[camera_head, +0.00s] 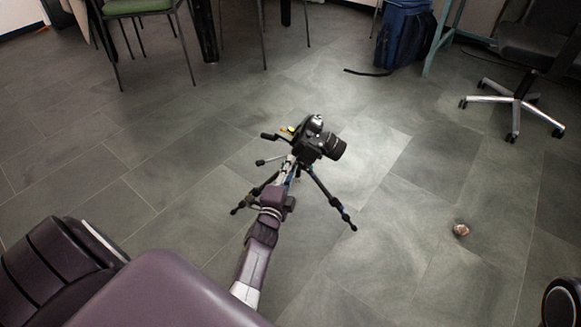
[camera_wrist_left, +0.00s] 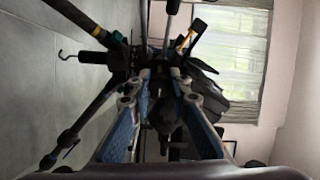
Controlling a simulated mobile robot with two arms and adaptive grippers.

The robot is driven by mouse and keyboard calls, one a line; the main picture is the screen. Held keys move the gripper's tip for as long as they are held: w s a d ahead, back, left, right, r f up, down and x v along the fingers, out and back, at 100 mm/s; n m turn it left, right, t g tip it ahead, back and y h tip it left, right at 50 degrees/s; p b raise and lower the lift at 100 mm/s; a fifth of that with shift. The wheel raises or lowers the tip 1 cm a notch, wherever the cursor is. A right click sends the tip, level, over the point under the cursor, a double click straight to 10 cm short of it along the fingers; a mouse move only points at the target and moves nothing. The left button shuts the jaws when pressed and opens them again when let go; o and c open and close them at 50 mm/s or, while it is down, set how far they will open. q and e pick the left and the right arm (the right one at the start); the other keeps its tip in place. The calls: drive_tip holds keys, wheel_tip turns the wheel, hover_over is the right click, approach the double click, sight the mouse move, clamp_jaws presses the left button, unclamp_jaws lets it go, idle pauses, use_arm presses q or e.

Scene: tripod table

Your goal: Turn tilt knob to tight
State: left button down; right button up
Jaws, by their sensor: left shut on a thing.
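A black camera (camera_head: 318,142) sits on a small black tripod (camera_head: 328,197), which stands with spread legs on the floor in the middle of the head view. A black handle (camera_head: 269,136) sticks out to the left of the tripod head. My left gripper (camera_head: 291,167) reaches up to the tripod head from below. In the left wrist view my gripper's fingers (camera_wrist_left: 160,78) close on a dark part at the head, which looks to be the tilt knob; the fingers mostly hide it, and its turn cannot be read. My right gripper is not in view.
A small brown round object (camera_head: 461,230) lies on the floor to the right. A swivel chair (camera_head: 520,85) and a blue bag (camera_head: 402,38) stand at the back right. A green-seated chair (camera_head: 137,6) is at the back left. The tiled floor around the tripod is clear.

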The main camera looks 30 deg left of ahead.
use_arm(q)
drive_tip(key=c, duration=1.8)
unclamp_jaws()
drive_tip(key=shift+o, duration=0.2)
